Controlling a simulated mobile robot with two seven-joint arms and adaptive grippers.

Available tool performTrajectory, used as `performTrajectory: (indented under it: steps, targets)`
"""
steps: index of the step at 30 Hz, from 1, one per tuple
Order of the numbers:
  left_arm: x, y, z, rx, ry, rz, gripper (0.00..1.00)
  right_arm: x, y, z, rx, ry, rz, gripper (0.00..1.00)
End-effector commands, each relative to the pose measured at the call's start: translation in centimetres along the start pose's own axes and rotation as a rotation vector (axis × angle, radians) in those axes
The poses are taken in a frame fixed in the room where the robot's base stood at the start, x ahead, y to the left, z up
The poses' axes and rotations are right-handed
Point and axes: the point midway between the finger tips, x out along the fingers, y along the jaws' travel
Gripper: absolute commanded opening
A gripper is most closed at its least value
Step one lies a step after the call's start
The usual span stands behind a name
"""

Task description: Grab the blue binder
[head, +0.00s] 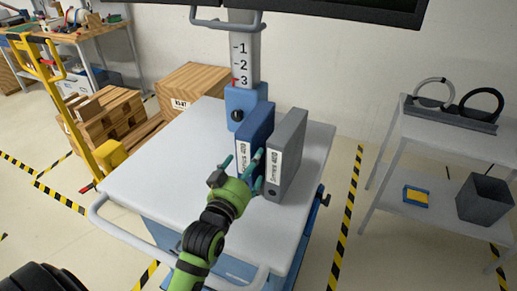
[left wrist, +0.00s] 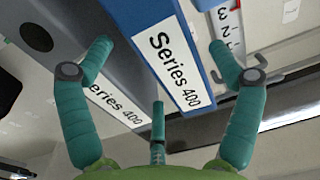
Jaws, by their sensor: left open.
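The blue binder (head: 256,128) stands upright on the cart, with a white label on its spine. A grey binder (head: 287,150) stands close on its right in the head view. My left gripper (head: 243,168) is open in front of the blue binder's spine. In the left wrist view, the blue binder (left wrist: 165,35) lies between the spread teal fingers (left wrist: 158,58), with the grey binder (left wrist: 85,60) to the left. One finger overlaps the edge of the grey binder; whether it touches is unclear. My right gripper is out of view.
The cart's grey top (head: 165,155) is clear left of the binders. A blue-based post (head: 243,100) stands behind them. A grey side table (head: 450,121) is at right, and wooden crates (head: 100,125) and a yellow hand truck (head: 75,110) are at left.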

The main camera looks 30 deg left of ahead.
Motion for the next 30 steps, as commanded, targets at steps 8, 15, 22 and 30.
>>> performTrajectory:
  steps: [8,15,22,30]
  targets:
    - [3.3,-0.4,-0.6,0.001,0.000,0.000,0.91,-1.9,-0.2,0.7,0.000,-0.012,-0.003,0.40]
    - [6.1,-0.6,-0.3,0.000,0.000,0.000,0.91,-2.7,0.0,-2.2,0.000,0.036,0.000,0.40]
    - [6.4,-0.6,-0.1,0.001,0.000,0.000,0.91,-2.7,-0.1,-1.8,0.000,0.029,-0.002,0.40]
    - [6.4,-0.6,-0.1,0.001,-0.001,0.000,0.12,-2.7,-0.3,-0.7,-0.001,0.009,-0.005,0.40]
